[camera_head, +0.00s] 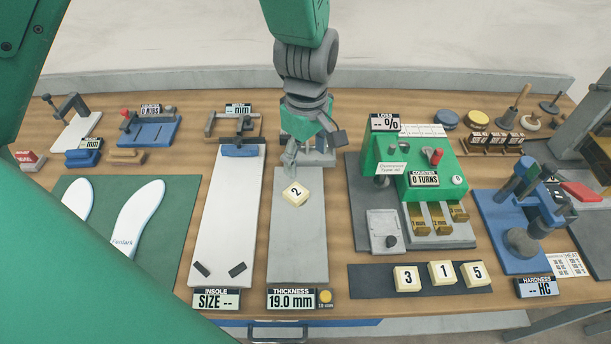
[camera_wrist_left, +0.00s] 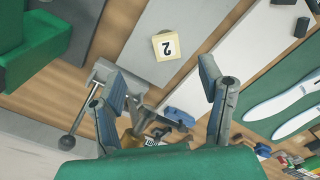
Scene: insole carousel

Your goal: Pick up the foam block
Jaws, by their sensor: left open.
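More cream blocks, marked 3 (camera_head: 407,279), 1 (camera_head: 442,274) and 5 (camera_head: 475,273), sit on a dark strip at the front. My left gripper (camera_head: 314,147) is open, above the back end of the grey board, behind block 2 and apart from it. The left wrist view shows its two fingers (camera_wrist_left: 162,84) spread with nothing held between them. My right gripper is not in view.
A white insole board (camera_head: 228,222) lies left of the grey board. A green turn-counter machine (camera_head: 420,165) stands to the right, a blue hardness tester (camera_head: 515,215) beyond it. White insoles (camera_head: 138,218) lie on a green mat. A metal clamp (camera_wrist_left: 115,85) stands near my fingers.

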